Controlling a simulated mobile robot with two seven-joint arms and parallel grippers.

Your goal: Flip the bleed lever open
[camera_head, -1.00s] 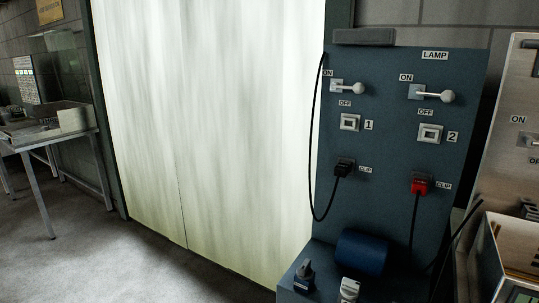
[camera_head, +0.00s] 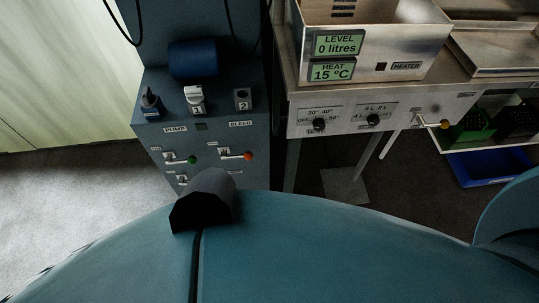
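The bleed lever (camera_head: 248,156) is a short metal handle with an orange-red knob on the front of the blue-grey cabinet (camera_head: 160,137). It sits under the BLEED label and its handle points to the right. The pump lever (camera_head: 193,160), with a green knob, is to its left under the PUMP label. Another small lever (camera_head: 181,180) shows lower down, partly hidden behind a dark part of my body. Neither of my grippers is in view.
A steel bench stands right of the cabinet, with a tank (camera_head: 375,67) reading LEVEL 0 litres and HEAT 15 °C. A blue tray (camera_head: 490,168) and green crate (camera_head: 474,127) are further right. Bare floor is at left.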

